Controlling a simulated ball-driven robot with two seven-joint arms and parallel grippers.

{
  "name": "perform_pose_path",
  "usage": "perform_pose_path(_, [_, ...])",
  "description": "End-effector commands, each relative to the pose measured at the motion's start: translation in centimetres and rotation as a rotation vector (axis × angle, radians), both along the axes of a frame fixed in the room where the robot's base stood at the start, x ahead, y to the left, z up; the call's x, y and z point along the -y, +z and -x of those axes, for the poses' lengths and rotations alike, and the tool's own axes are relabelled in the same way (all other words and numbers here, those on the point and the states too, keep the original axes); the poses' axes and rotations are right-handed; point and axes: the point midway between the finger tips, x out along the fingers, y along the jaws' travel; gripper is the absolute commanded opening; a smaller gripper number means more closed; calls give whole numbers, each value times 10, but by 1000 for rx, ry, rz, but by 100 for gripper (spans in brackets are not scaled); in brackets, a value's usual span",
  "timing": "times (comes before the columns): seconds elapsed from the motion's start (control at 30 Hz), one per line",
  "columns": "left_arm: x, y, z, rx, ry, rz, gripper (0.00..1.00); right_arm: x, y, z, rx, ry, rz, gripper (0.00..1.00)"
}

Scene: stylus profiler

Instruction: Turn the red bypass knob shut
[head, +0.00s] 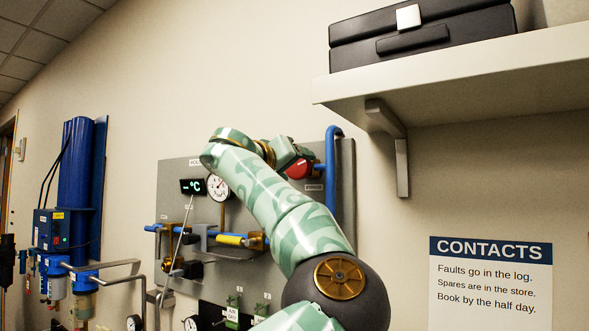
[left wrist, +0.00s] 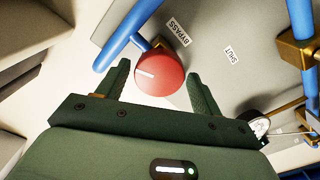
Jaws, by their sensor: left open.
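The red bypass knob (left wrist: 160,74) is round with a short white line on its left part in the left wrist view. It sits at the end of a blue pipe, beside a BYPASS label (left wrist: 179,32) and a SHUT label (left wrist: 232,55). The white line does not point at the SHUT label. The knob also shows in the head view (head: 298,168), partly behind my arm. My left gripper (left wrist: 158,70) is open, with one dark green finger on each side of the knob; I cannot tell whether either finger touches it. My right gripper is not in view.
The grey panel (head: 172,185) carries a dial gauge (head: 218,187), a temperature display (head: 192,186), blue pipes and a yellow-handled valve (head: 230,240). A shelf (head: 450,70) with a black case (head: 420,35) juts out at the upper right. Blue filter equipment (head: 75,170) stands at the left.

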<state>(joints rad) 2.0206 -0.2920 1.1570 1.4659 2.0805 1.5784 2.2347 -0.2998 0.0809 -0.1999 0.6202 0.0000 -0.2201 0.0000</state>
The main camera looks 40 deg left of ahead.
Motion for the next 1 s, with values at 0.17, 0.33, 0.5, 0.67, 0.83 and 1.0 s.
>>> perform_pose_path(0.17, [-1, 0, 0, -63, 2, -544, 66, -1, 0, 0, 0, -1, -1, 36])
perform_pose_path(0.33, [-2, 0, 0, -119, -1, -1045, 66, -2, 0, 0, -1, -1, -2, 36])
perform_pose_path(0.5, [0, 1, 0, -124, -2, -1130, 66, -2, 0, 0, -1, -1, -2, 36])
perform_pose_path(0.67, [-1, 1, 0, -124, -2, -1128, 33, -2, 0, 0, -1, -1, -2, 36])
perform_pose_path(0.83, [0, 3, 1, -108, -3, -1012, 17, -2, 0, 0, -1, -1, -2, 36])
perform_pose_path(1.0, [1, 2, 1, -47, -3, -465, 17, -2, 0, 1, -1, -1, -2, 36])
